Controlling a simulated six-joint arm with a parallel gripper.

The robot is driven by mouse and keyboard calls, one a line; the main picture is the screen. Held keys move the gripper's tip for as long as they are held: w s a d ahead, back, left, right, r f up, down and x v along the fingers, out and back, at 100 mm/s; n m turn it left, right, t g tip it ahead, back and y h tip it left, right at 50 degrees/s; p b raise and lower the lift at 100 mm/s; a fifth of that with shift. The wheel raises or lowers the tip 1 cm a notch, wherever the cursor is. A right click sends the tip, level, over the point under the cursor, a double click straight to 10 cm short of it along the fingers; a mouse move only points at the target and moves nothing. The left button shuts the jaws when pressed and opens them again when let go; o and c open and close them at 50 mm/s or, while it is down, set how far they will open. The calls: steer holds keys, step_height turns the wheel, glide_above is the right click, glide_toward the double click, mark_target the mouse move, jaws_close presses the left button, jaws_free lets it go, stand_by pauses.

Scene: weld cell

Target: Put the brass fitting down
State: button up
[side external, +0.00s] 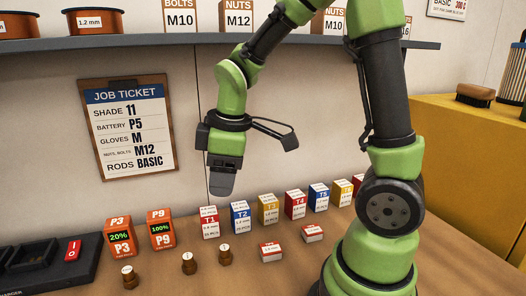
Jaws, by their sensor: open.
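Three small brass fittings with round pale tops stand upright on the wooden bench: one at the left (130,277), one in the middle (189,264) and one at the right (225,255). My gripper (221,188) points down in the air, above the bench and well clear of the fittings. It is open, and I see nothing held in it. Its jaws show side-on, so the gap between them is hidden.
Orange battery blocks P3 (119,238) and P9 (161,230) stand by the dark charger (45,268). A row of T-numbered boxes (242,217) runs to the right. Two small red-and-white boxes (270,252) (313,233) lie in front. A shelf (150,42) runs above.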

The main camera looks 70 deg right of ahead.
steer(key=s+a+r+m+t+y, duration=0.1)
steer(key=s+a+r+m+t, duration=0.4)
steer(key=s+r+m, duration=0.4)
steer(key=shift+s+r+m+y, duration=0.25)
steer(key=shift+s+m+y, duration=0.25)
steer(key=shift+s, duration=0.8)
steer(key=shift+d, duration=0.1)
stand_by(5.7)
